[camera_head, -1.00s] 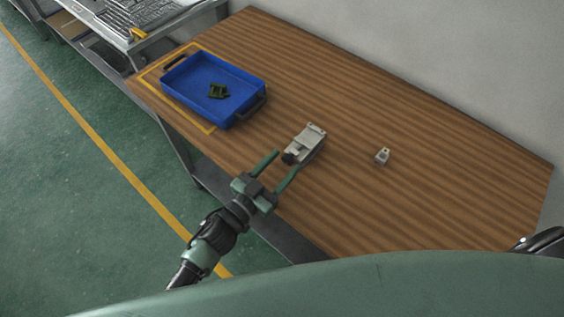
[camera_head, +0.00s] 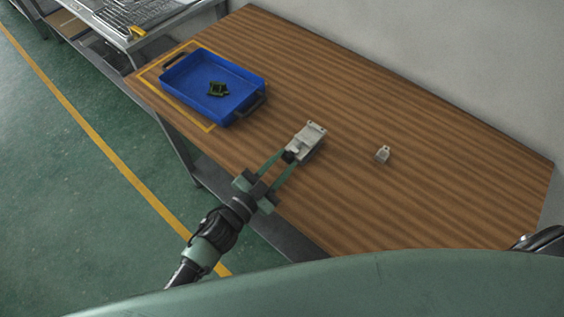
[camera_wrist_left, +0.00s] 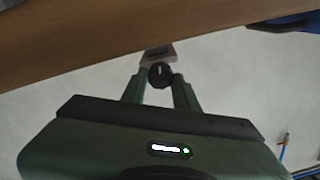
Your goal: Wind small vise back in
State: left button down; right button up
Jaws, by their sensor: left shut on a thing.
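The small vise (camera_head: 308,138) is a light grey metal block lying on the wooden table near its front edge. It also shows in the left wrist view (camera_wrist_left: 159,52). Its dark round knob (camera_head: 289,156) faces my left arm; it also shows in the left wrist view (camera_wrist_left: 160,75). My left gripper (camera_head: 287,160) is shut on the knob, with one green finger on each side. The vise body lies just beyond the fingertips. My right gripper is not in view.
A blue tray (camera_head: 184,97) with dark green parts (camera_head: 218,89) stands in a yellow outline at the table's left end. A small grey piece (camera_head: 383,153) stands right of the vise. The table (camera_head: 440,190) is otherwise clear.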

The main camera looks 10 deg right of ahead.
pick_arm(q)
jog(key=shift+m, duration=0.8)
jog(key=c, duration=1.1)
grip_release()
jog(key=shift+o, duration=0.2)
jog(key=shift+s, duration=0.1)
jog(key=b+v, duration=0.1)
jog(key=v, duration=0.6)
jog(key=shift+s+a+b, duration=0.2)
jog(key=shift+a+b, duration=0.1)
jog(key=shift+b, duration=0.05)
